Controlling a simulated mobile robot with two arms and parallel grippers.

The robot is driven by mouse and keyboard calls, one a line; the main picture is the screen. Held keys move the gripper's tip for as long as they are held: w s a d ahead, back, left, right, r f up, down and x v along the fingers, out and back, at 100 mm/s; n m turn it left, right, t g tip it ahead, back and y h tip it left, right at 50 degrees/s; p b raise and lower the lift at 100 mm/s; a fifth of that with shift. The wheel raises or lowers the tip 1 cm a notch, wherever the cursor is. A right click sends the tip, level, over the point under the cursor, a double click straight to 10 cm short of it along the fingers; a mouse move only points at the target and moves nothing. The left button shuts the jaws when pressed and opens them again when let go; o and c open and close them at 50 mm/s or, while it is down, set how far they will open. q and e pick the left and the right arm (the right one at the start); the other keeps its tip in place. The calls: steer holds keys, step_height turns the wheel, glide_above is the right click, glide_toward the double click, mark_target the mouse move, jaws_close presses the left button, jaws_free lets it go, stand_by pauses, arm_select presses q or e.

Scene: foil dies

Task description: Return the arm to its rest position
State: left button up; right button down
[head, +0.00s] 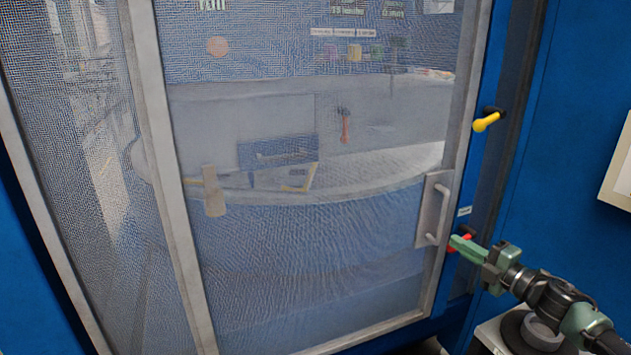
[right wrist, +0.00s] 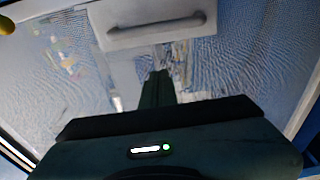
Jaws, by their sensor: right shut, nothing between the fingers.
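My right gripper (head: 468,248) is green, at the right of the head view, just right of the door handle and in front of the blue frame. Its fingers are shut and empty. In the right wrist view its closed fingers (right wrist: 157,88) point toward the mesh door, below the door handle (right wrist: 157,30). My right arm (head: 548,295) reaches in from the lower right corner. My left gripper is in neither view.
A mesh door (head: 300,240) with a grey frame and a handle (head: 434,210) fills most of the head view and looks closed. A yellow lever (head: 487,122) and a red one (head: 460,243), partly behind my gripper, sit on the blue frame. A pale panel (head: 620,170) juts in at right.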

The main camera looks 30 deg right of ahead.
steer(key=s+a+f+m+g+h, duration=0.35)
steer(key=a+f+m, duration=0.35)
steer(key=f, duration=0.4)
steer(key=s+a+f+m+g+h, duration=0.2)
steer(key=s+a+f+m+g, duration=0.3)
steer(key=a+f, duration=0.55)
steer(key=s+a+f+m+g+y, duration=0.1)
steer(key=s+a+m+g+y, duration=0.1)
steer(key=s+a, duration=0.45)
steer(key=s+a+m+g+y, duration=0.1)
steer(key=s+a+g, duration=0.15)
steer(key=a, duration=0.65)
steer(key=s+a+f+m+g+y, duration=0.1)
steer(key=s+a+m+g+y, duration=0.1)
steer(key=s+a, duration=0.45)
step_height(320, 180, down, 26)
steer(key=a+r, duration=0.1)
steer(key=s+d+f+g, duration=0.2)
steer(key=s+d+f, duration=0.1)
steer(key=s+f, duration=1.4)
steer(key=shift+s+n+h, duration=0.2)
steer(key=shift+n+h, duration=0.1)
steer(key=shift+h, duration=0.05)
